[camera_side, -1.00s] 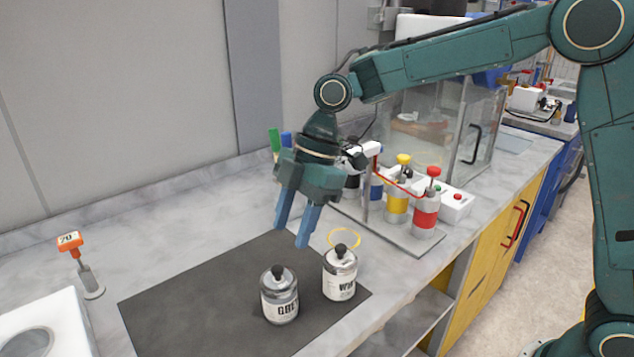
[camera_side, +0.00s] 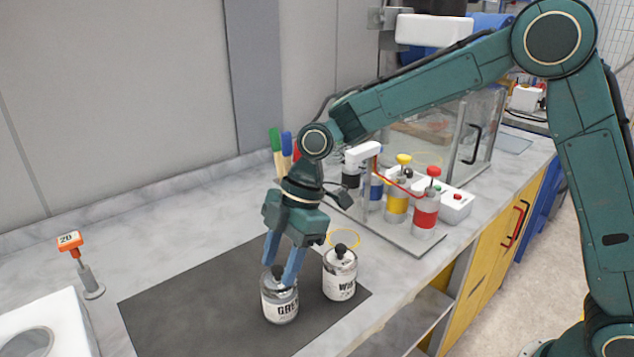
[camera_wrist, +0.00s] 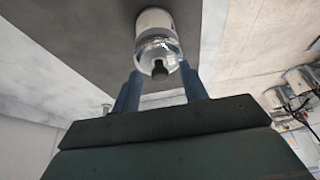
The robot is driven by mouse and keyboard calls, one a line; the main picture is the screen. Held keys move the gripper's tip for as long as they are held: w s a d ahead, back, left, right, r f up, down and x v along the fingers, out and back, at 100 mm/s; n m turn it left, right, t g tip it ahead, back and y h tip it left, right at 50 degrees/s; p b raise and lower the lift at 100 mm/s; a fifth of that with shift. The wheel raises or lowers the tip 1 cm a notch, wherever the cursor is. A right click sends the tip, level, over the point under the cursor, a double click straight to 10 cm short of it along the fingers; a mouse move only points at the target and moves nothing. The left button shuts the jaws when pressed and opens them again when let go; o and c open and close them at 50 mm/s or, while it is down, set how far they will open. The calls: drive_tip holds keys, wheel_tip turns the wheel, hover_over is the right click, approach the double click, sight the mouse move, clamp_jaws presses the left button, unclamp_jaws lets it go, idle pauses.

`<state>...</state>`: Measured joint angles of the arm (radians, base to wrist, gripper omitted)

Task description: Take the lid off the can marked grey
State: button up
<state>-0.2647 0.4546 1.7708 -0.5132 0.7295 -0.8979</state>
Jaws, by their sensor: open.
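The can marked grey (camera_side: 280,307) stands upright on the dark mat (camera_side: 190,310), its label reading "GRE" in the side view. Its lid has a black knob (camera_side: 278,272) on top. My gripper (camera_side: 279,277) points down at this can, with its blue fingers open on either side of the knob. In the wrist view the can (camera_wrist: 157,35) and its black knob (camera_wrist: 160,71) show between the two finger tips (camera_wrist: 160,85). I cannot tell whether the fingers touch the lid. A second can (camera_side: 340,277), labelled with a word starting "W", stands right beside it with its own black-knobbed lid.
A stand with yellow (camera_side: 397,203) and red (camera_side: 425,215) banded cylinders is at the back right. An orange-tagged post (camera_side: 80,265) and a white box (camera_side: 45,325) are at the left. The mat's left part is clear.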

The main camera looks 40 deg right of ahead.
sight(280, 265)
drive_tip(key=shift+a+f, duration=0.15)
drive_tip(key=shift+f, duration=0.2)
clamp_jaws()
drive_tip(key=shift+r, duration=0.2)
idle(0.3)
wheel_tip(280, 265, up, 20)
drive_tip(key=shift+f, duration=0.2)
idle(0.6)
idle(0.6)
